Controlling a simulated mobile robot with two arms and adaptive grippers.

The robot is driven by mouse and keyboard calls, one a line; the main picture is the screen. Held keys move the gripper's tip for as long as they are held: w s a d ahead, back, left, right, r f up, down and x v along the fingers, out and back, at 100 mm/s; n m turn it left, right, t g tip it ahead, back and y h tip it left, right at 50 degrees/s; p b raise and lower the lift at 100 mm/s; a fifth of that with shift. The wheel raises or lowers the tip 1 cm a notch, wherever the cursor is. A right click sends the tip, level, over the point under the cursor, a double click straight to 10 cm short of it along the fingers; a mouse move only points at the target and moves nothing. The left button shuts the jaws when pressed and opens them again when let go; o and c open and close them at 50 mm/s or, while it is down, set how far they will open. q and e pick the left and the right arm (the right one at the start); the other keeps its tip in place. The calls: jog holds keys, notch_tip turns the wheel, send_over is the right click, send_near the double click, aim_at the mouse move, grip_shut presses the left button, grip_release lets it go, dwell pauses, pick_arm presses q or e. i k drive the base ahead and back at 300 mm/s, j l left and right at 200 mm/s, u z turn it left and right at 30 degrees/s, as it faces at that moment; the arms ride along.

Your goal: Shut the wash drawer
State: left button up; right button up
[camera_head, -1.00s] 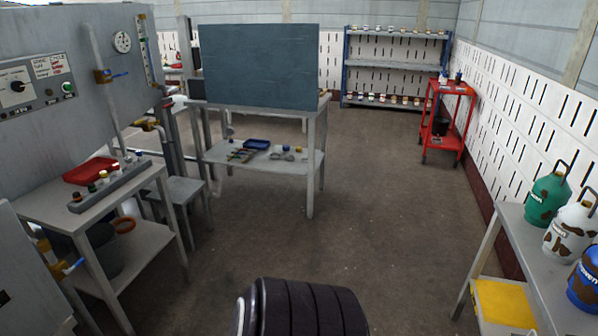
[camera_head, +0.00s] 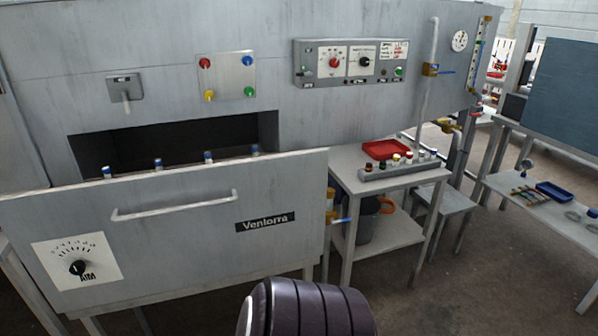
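The wash drawer (camera_head: 170,215) is on the left. It has a grey front with a long light bar handle (camera_head: 175,207), a black dial (camera_head: 77,268) on a white plate and a "Ventorra" label. The drawer stands open, pulled out from the dark opening (camera_head: 185,137) in the grey machine. Several small blue-capped bottles (camera_head: 208,157) show above its front edge; the drawer's inside is otherwise hidden. Neither of my grippers is in view, and nothing touches the handle.
A small table (camera_head: 405,180) beside the drawer's right end holds a red tray (camera_head: 386,149) and a rack of bottles (camera_head: 400,169), with a dark bucket (camera_head: 366,222) below. A valve with a blue lever (camera_head: 340,220) sits near the drawer. Floor (camera_head: 440,290) at the lower right is clear.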

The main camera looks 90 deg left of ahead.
aim_at(138, 234)
jog(key=k+j+u, duration=0.1)
jog(key=u, duration=3.4)
